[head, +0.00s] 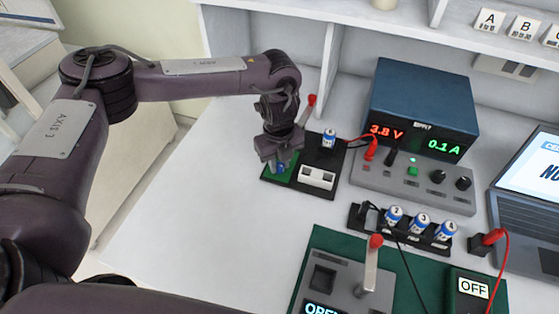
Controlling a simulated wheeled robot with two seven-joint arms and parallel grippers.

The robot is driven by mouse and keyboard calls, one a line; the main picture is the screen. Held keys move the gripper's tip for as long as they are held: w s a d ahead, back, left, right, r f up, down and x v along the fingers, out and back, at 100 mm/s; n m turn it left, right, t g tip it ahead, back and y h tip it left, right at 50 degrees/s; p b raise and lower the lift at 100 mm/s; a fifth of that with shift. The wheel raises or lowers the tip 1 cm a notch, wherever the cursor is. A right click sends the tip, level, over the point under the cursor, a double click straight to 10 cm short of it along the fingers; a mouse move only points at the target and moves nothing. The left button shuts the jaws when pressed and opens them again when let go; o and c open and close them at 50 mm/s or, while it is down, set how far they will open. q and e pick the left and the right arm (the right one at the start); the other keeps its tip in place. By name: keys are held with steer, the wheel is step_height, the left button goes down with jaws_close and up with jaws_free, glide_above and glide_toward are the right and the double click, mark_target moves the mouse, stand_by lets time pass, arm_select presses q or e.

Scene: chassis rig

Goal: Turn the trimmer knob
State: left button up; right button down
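A small blue part, which looks like the trimmer knob (281,168), sits on a green circuit board (274,178) at the left end of a black fixture. My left gripper (281,163) points down from above, with its fingertips right at the blue part. The fingers hide much of it, so I cannot tell whether they grip it or only stand around it. My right gripper is not in view.
Beside the board, the black fixture (325,155) holds a battery cell, a white block and a red-tipped lever. A power supply (425,100) reads 3.8 V and 0.1 A. A cell rack (405,232), a green mat (318,240) with another lever and a laptop (525,225) stand right. The front-left bench is clear.

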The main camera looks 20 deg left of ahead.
arm_select(q)
jaws_close()
steer(key=shift+r+n+p, duration=0.2)
steer(key=shift+n+p, duration=0.6)
steer(key=shift+p, duration=0.05)
steer(key=shift+f+n, duration=0.15)
steer(key=shift+n, duration=0.25)
steer(key=o, duration=0.8)
jaws_free()
